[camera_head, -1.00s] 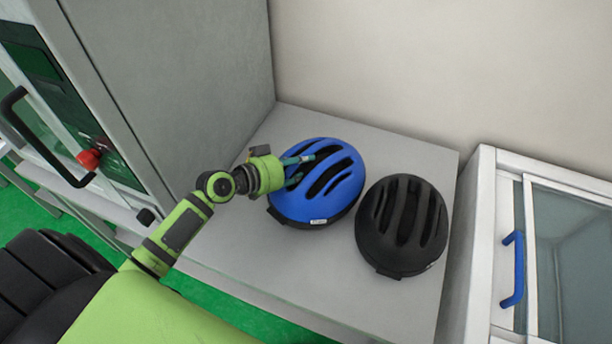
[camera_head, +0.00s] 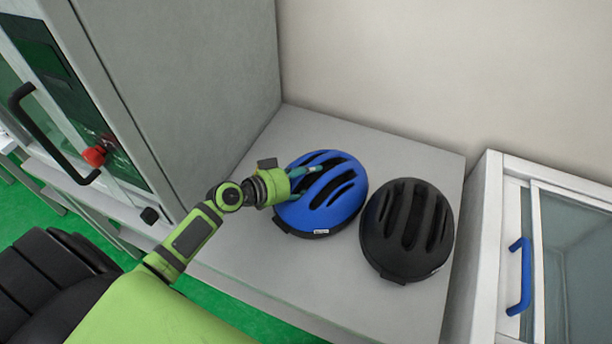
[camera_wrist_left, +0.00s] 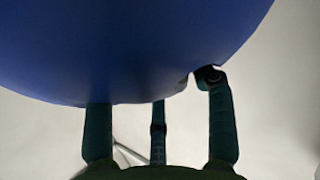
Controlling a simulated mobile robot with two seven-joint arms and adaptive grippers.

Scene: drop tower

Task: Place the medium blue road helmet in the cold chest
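The blue road helmet (camera_head: 318,213) sits on the grey table, tilted slightly, with a small white label at its front edge. My left gripper (camera_head: 308,172) is at its left side, with a teal finger lying over the shell near the vents. In the left wrist view the blue shell (camera_wrist_left: 130,45) fills the top, and the fingers (camera_wrist_left: 157,120) reach up to its rim, spread apart. Their tips are partly hidden, so I cannot tell how firmly they grip. The white chest (camera_head: 487,215) at the right, apparently the cold chest, has a glass lid and blue handle. My right gripper is not in view.
A black helmet (camera_head: 405,235) stands close to the right of the blue one, between it and the chest. The grey table (camera_head: 330,275) is clear in front. A tall grey cabinet (camera_head: 190,80) with a black handle and red knob rises at the left.

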